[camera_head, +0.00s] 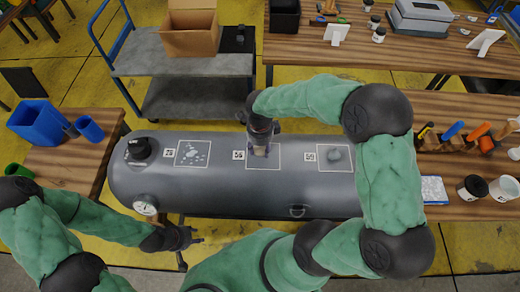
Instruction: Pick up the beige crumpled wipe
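A grey inflatable tube (225,196) lies across the middle with three white-outlined squares on top. My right gripper (261,146) points down over the middle square. A small beige patch, seemingly the beige crumpled wipe (260,151), shows at its fingertips, mostly hidden by the gripper. I cannot tell whether the fingers hold it or are only around it. My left gripper (193,239) is low, near the tube's front edge, apart from the wipe. Its finger opening is too small to read.
White bits (193,153) lie in the left square and a grey lump (335,154) in the right one. A black valve cap (139,148) and a gauge (146,205) are at the tube's left end. A cart with a cardboard box (190,38) stands behind.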

